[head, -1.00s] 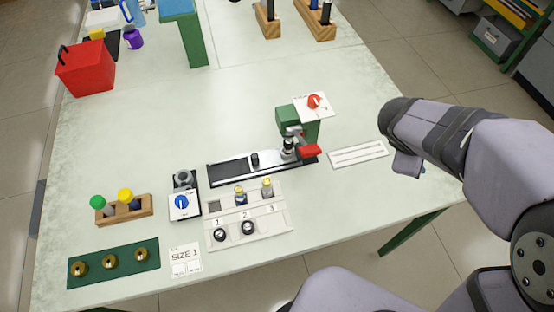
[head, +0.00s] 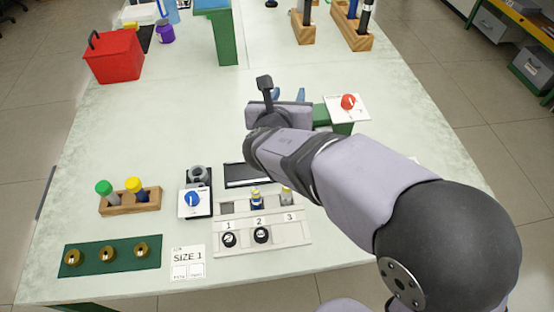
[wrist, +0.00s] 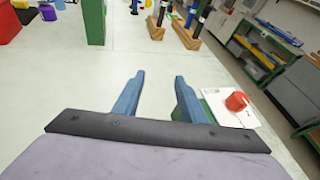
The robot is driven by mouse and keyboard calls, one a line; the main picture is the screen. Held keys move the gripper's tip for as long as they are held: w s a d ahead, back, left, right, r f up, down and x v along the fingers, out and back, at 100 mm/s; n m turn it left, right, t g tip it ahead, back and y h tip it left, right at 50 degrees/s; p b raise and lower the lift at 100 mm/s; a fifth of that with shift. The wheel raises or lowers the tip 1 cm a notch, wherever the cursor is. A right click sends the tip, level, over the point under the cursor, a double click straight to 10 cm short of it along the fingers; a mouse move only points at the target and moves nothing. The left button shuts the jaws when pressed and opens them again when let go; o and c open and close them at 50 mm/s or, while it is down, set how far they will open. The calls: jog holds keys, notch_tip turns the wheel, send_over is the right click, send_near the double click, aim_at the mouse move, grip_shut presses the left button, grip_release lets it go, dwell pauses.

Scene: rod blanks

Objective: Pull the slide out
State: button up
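The slide unit is a long dark track with a pale edge (head: 240,175) on the table. Only its left end shows in the head view. Its black knob and the red-handled clamp at its right end, seen a second ago, are hidden behind my arm. My gripper (head: 288,92) is above the table, beyond the track and left of the green block with the red dial (head: 348,102). In the wrist view my gripper (wrist: 159,76) has its two blue fingers apart with nothing between them. The slide is not in the wrist view.
Left of the track is a blue dial unit (head: 191,199). In front is a numbered tray (head: 288,234). A wooden rack (head: 119,205), a green strip with brass rings (head: 124,254) and a SIZE 1 card (head: 187,264) lie left. The table's middle left is clear.

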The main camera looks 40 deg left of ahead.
jog(key=s+d+f+g+h, duration=0.1)
jog(key=s+f+g, duration=0.1)
jog(key=s+f, duration=0.4)
jog(key=s+d+f+g+h, duration=0.1)
jog(key=s+f+g, duration=0.2)
jog(key=f, duration=0.6)
jog(key=shift+m, duration=0.4)
jog(key=shift+w+r+p+x, duration=0.15)
jog(key=shift+p+x, duration=0.15)
jog(key=shift+x, duration=1.4)
jog(key=shift+w+r+p+x, duration=0.15)
jog(key=shift+p+x, duration=0.1)
jog(key=shift+x, duration=1.5)
